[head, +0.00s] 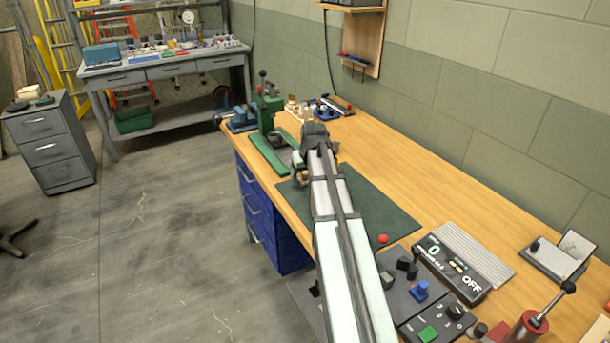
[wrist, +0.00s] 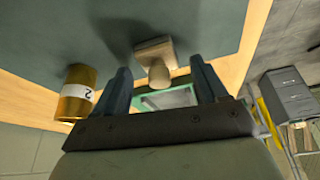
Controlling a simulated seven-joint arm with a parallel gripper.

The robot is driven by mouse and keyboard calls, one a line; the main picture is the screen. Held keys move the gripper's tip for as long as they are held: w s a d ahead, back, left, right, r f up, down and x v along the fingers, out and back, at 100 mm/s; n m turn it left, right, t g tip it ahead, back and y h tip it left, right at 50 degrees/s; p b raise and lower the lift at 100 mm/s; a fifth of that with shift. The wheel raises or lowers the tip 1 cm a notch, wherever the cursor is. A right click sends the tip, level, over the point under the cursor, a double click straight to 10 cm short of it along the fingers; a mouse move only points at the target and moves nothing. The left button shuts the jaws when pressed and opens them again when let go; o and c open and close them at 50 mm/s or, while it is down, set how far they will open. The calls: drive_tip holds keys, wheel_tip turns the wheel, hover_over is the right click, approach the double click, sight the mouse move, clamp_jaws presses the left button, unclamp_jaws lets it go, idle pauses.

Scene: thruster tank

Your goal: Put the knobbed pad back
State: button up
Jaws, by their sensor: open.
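A beige knobbed pad (wrist: 153,48), a small square block with a rounded knob, shows on the dark green mat in the wrist view. My gripper (wrist: 160,66) is open and empty, its two dark fingers on either side of the knob in the picture; I cannot tell whether they touch it. In the head view my arm reaches over the green mat (head: 375,205) and hides the pad. A green-edged part with a grey inside (wrist: 168,98) shows beyond the knob, between the fingers.
A brass cylinder labelled 2 (wrist: 74,95) stands close beside one finger. A green press (head: 268,118) stands at the bench's far left. The mat's right part is clear.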

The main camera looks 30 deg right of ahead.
drive_tip(key=v, duration=1.1)
drive_tip(key=shift+r, duration=0.3)
